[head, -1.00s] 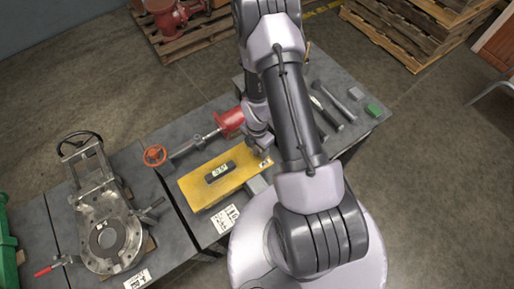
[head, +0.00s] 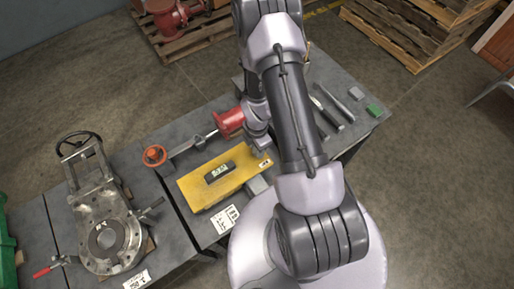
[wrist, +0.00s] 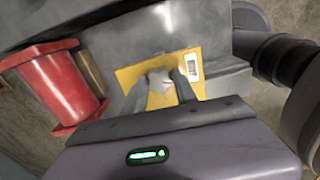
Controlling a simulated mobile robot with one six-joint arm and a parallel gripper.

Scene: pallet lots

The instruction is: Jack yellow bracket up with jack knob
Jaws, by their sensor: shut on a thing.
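The yellow bracket (head: 203,194) is a flat plate on the grey bench, with a dark digital gauge (head: 219,172) on top; its reading is too small to make out surely. In the wrist view the yellow bracket (wrist: 209,88) lies behind the fingers, with a white label at its right. The jack knob (wrist: 160,78) is a light grey lobed knob between my fingertips. My gripper (wrist: 160,86) is shut on it, at the bracket's right end. In the head view my gripper (head: 262,149) mostly hides the knob.
A red flanged part with a rod and orange handwheel (head: 155,156) lies just behind the bracket. A grey block (head: 257,185) sits at its front right. A metal valve (head: 107,235) stands on the left bench. Hand tools (head: 328,112) lie at the right.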

